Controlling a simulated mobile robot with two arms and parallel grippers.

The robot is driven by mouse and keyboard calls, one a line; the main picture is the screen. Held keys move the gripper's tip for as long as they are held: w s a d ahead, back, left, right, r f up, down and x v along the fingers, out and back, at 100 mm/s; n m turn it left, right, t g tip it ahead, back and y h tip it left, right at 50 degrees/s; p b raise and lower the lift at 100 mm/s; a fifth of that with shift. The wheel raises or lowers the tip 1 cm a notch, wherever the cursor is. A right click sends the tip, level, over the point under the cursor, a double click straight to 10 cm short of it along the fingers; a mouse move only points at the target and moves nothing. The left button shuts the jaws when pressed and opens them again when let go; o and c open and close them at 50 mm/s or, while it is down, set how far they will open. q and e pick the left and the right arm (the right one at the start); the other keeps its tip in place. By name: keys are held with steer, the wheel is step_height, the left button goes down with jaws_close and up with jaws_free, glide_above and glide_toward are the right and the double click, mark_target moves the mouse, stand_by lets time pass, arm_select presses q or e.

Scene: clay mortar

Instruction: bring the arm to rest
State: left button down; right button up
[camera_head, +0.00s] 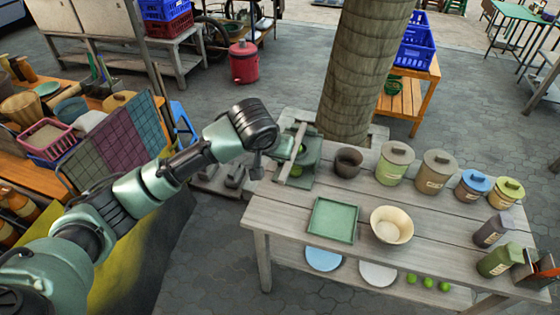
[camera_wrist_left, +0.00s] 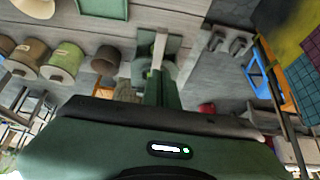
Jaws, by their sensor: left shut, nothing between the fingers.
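My left arm reaches in from the left in the head view. Its gripper (camera_head: 256,170) points down beside the table's left end and is shut and empty. In the wrist view the shut fingers (camera_wrist_left: 155,90) show in front of a green stand. The clay mortar, a small dark brown cup (camera_head: 348,161), stands upright on the table, apart from the gripper; it also shows in the wrist view (camera_wrist_left: 106,60). The green stand (camera_head: 305,172) with a pale wooden stick (camera_head: 297,148) across it is just right of the gripper. My right gripper is not in view.
A wooden table (camera_head: 275,215) carries a green tray (camera_head: 333,220), a cream bowl (camera_head: 391,225) and several lidded jars (camera_head: 394,165). A thick post (camera_head: 360,70) rises behind it. Wire grid panels (camera_head: 118,135) and a crowded stall stand left. Open paving (camera_head: 215,260) lies before the table.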

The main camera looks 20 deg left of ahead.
arm_select(q)
steer(key=s+d+f+m+g+h, duration=0.1)
steer(key=s+d+f, duration=0.2)
steer(key=s+f, duration=0.35)
steer(key=s+d+f+m+h, duration=0.1)
steer(key=s+d+f, duration=0.15)
steer(key=s, duration=0.75)
steer(key=s+a+f+g+y, duration=0.1)
steer(key=s+a+f, duration=0.2)
steer(key=s+a, duration=0.35)
steer(key=s+a+f+g+y, duration=0.1)
steer(key=s+a+f, duration=0.15)
steer(key=s, duration=0.75)
step_height(320, 180, down, 30)
steer(key=s+g+b, duration=0.1)
steer(key=s+b, duration=0.1)
steer(key=b, duration=0.1)
steer(key=s+a+f+g+b, duration=0.1)
steer(key=s+a+f+b, duration=0.1)
steer(key=s+f, duration=1.4)
steer(key=shift+s+a+f+b, duration=0.4)
steer(key=shift+a+f, duration=0.1)
steer(key=shift+f, duration=0.35)
